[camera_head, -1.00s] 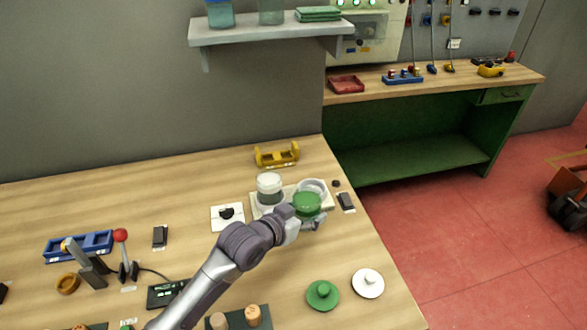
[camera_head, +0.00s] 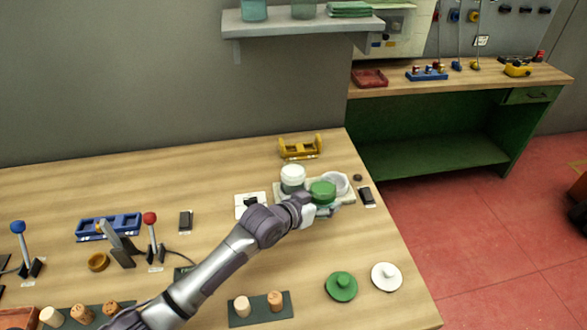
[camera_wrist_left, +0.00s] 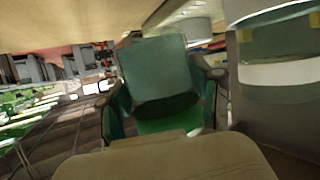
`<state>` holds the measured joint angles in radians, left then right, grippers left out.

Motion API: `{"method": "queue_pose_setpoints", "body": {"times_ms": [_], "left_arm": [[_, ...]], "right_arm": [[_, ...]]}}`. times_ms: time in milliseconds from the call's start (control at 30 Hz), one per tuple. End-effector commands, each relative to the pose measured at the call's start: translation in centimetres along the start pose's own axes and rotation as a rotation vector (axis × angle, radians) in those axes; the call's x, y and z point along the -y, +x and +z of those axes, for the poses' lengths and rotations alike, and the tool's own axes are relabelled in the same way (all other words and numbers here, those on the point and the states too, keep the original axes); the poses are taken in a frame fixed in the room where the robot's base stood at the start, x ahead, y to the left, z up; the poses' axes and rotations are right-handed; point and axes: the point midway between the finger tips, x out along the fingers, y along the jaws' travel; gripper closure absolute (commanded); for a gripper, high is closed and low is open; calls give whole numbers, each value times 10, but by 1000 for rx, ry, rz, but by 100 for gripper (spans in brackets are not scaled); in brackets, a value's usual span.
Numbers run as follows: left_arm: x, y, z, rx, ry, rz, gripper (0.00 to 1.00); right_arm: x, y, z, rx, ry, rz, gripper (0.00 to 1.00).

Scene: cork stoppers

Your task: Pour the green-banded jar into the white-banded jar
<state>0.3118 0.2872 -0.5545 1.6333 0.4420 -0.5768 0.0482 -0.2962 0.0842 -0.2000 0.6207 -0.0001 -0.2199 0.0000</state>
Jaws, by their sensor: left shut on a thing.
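The green-banded jar (camera_head: 322,190) is held in my left gripper (camera_head: 325,208) above the pale tray, roughly upright in the head view. The gripper is shut on it. In the left wrist view the jar (camera_wrist_left: 155,75) fills the space between the fingers, with clear glass and a green band. The white-banded jar (camera_head: 292,177) stands just left of it at the tray's left end. It shows large at the right edge of the wrist view (camera_wrist_left: 280,72). I cannot see the contents of either jar clearly. My right gripper is not in view.
A pale round vessel (camera_head: 338,181) is partly hidden behind the green jar on the tray (camera_head: 346,200). A green lid (camera_head: 341,287) and a white lid (camera_head: 387,277) lie in front. A yellow holder (camera_head: 300,148) stands behind. A dark block (camera_head: 366,196) lies to the right.

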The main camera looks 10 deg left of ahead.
Motion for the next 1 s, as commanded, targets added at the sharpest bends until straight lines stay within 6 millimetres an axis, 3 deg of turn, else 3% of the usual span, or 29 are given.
{"method": "queue_pose_setpoints", "body": {"times_ms": [533,833,1000], "left_arm": [[15,-3,-13,22,-251,104,85],[21,-19,-54,37,-388,161,85],[26,-22,-63,48,-467,194,85]], "right_arm": [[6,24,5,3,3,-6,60],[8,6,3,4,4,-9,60],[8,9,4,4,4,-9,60]]}}
